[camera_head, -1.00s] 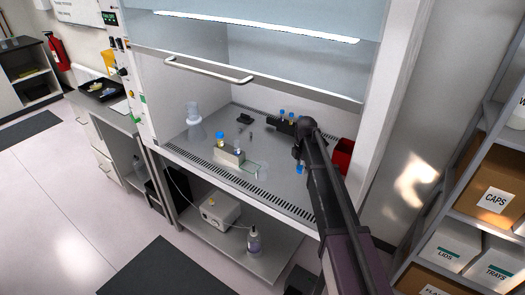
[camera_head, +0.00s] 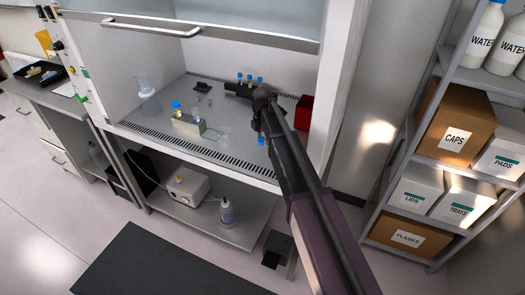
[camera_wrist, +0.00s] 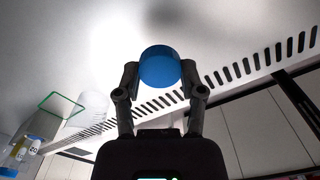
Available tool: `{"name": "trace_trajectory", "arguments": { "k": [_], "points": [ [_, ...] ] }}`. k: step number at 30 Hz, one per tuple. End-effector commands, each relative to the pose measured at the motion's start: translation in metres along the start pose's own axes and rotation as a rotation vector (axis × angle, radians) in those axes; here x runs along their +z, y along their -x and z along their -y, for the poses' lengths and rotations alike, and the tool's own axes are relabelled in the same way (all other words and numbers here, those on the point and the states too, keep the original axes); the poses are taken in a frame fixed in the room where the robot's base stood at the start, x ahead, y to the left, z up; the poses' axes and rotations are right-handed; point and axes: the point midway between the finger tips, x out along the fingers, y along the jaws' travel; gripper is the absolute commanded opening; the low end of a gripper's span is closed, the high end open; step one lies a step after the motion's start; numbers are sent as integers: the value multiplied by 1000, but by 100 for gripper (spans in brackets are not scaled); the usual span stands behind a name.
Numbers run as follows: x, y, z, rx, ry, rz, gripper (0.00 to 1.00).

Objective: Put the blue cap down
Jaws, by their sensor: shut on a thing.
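The blue cap (camera_wrist: 160,68) is round and sits between the two fingertips of my gripper (camera_wrist: 160,82) in the wrist view. My gripper is shut on it. In the head view the cap (camera_head: 261,141) shows as a small blue spot below the end of my arm, over the front right part of the cabinet's work surface (camera_head: 226,166). My arm hides part of the gripper there. I cannot tell from these views whether the cap touches the surface.
A dark rack (camera_head: 242,90) with several blue-capped tubes stands behind my gripper. A red container (camera_head: 303,112) is at right. The slotted front grille (camera_head: 200,149) runs along the edge.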

Motion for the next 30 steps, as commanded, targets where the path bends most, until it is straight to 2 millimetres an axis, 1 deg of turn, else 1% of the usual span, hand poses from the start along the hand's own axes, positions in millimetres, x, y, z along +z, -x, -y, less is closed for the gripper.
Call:
{"name": "trace_trajectory", "arguments": {
  "k": [1,13,17,30],
  "points": [
    [0,-4,0,0,0,0,0],
    [-1,-4,0,0,1,0,0],
    [-1,-7,0,0,1,0,0],
    [-2,-39,-1,0,2,0,0]
  ]
}}
